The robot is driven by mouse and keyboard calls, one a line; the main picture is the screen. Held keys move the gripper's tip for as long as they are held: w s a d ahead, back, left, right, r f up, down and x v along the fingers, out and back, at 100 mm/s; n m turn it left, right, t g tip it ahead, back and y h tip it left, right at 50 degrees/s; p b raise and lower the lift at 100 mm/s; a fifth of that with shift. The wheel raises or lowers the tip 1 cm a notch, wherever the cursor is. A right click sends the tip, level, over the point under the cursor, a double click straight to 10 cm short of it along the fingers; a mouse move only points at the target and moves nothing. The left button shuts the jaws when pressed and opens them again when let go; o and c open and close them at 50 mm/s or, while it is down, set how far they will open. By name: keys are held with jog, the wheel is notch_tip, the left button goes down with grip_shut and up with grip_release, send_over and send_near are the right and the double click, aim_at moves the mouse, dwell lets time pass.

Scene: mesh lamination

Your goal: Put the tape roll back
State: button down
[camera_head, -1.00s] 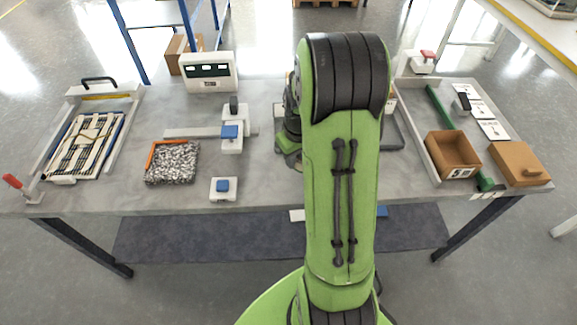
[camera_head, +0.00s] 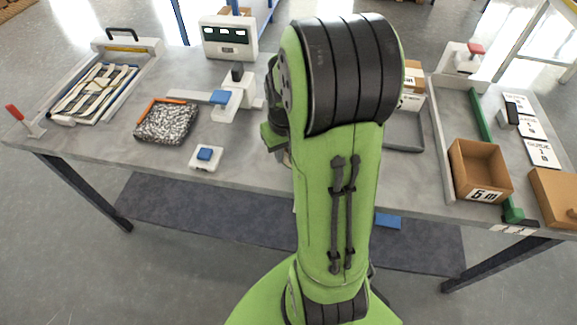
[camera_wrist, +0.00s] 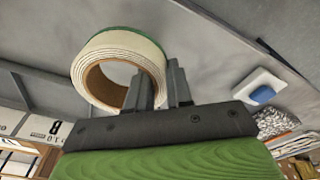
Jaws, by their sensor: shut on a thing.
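The tape roll (camera_wrist: 126,46) is a white ring with a green edge and a brown core, seen in the wrist view. My gripper (camera_wrist: 162,88) is shut on the roll's wall, with one finger at the hole and the other outside. In the head view my arm hides the fingers and the roll. I cannot tell whether the roll touches the grey surface behind it.
On the grey table (camera_head: 235,165) stand a small white block with a blue button (camera_head: 205,156), a mesh pad (camera_head: 166,121), a white device (camera_head: 229,38) and a cardboard box (camera_head: 480,172). A grey tray (camera_head: 405,133) lies right of my arm, partly hidden. The table's front middle is mostly clear.

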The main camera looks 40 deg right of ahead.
aim_at(285, 163)
notch_tip(285, 163, down, 5)
jog(key=shift+d+r+b, duration=0.15)
jog(key=shift+b, duration=0.6)
jog(key=shift+s, duration=0.1)
jog(key=shift+f, duration=0.2)
jog(key=c, duration=1)
grip_release()
jog(key=r+p, duration=0.1)
jog(key=r, duration=0.3)
jog(key=s+r+p, duration=0.1)
jog(key=r+p, duration=0.1)
jog(key=r, duration=0.2)
jog(key=r+p, duration=0.1)
jog(key=r, duration=0.3)
jog(key=shift+s+a+r, duration=0.15)
jog(key=shift+a, duration=0.25)
jog(key=s+a+r+n+t, duration=0.1)
jog(key=s+a+r, duration=0.1)
jog(key=a, duration=0.3)
jog(key=s+a+r+n+t, duration=0.1)
jog(key=s+a+r+t, duration=0.1)
jog(key=s+a, duration=0.3)
jog(key=s+a+r+n+t, duration=0.1)
jog(key=s+a+r, duration=0.3)
jog(key=a, duration=0.1)
jog(key=shift+a+r+y, duration=0.2)
jog(key=shift+r+y, duration=0.05)
jog(key=shift+y, duration=0.05)
